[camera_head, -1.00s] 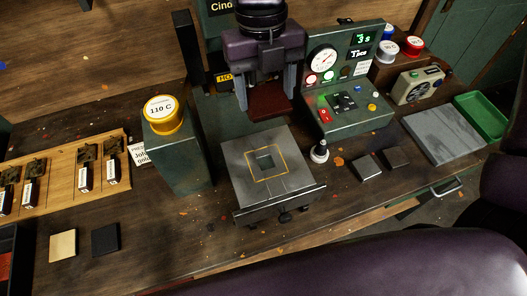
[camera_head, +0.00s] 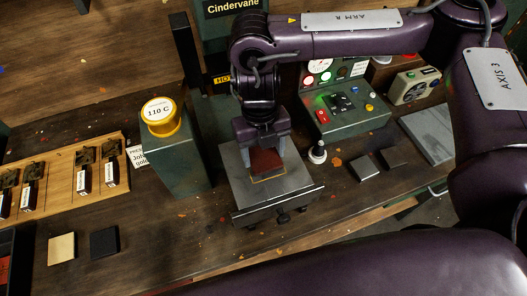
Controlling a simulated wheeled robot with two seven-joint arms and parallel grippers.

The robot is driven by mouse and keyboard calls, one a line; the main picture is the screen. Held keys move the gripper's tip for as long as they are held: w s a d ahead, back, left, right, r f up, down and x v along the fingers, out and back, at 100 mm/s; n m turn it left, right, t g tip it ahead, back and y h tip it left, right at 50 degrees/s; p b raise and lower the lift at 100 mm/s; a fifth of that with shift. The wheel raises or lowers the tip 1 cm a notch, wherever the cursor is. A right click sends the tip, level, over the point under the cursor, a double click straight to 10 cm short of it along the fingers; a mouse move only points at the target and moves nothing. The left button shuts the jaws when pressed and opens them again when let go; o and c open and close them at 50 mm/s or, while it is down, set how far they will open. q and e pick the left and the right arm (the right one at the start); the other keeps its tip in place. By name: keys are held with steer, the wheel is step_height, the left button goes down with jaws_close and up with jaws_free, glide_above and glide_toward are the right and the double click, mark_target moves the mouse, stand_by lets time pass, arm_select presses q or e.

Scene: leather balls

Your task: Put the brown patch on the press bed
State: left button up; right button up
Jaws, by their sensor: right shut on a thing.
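The brown patch (camera_head: 265,161) is a reddish-brown square, held level between the fingers of my right gripper (camera_head: 263,143). My right gripper points down and is shut on it. The patch is right above the middle of the press bed (camera_head: 240,196), a grey metal block with a yellow square outline. It covers the recess and most of the outline; the outline's front edge shows. I cannot tell whether the patch touches the bed. My left gripper is not in view.
A green post with a yellow dial (camera_head: 160,113) stands left of the bed. A control panel (camera_head: 346,114) and a small black-and-white knob (camera_head: 317,153) are to its right. Cream (camera_head: 62,248) and black (camera_head: 104,242) squares lie at the front left.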

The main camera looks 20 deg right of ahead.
mark_target(261, 151)
steer(key=shift+f, duration=0.6)
steer(key=o, duration=1)
steer(key=shift+f, duration=0.1)
steer(key=shift+r, duration=0.3)
steer(key=shift+w+r, duration=0.1)
steer(key=shift+r, duration=0.15)
step_height(261, 151, up, 11)
steer(key=w+b, duration=0.1)
steer(key=shift+w, duration=0.3)
steer(key=shift+s, duration=0.1)
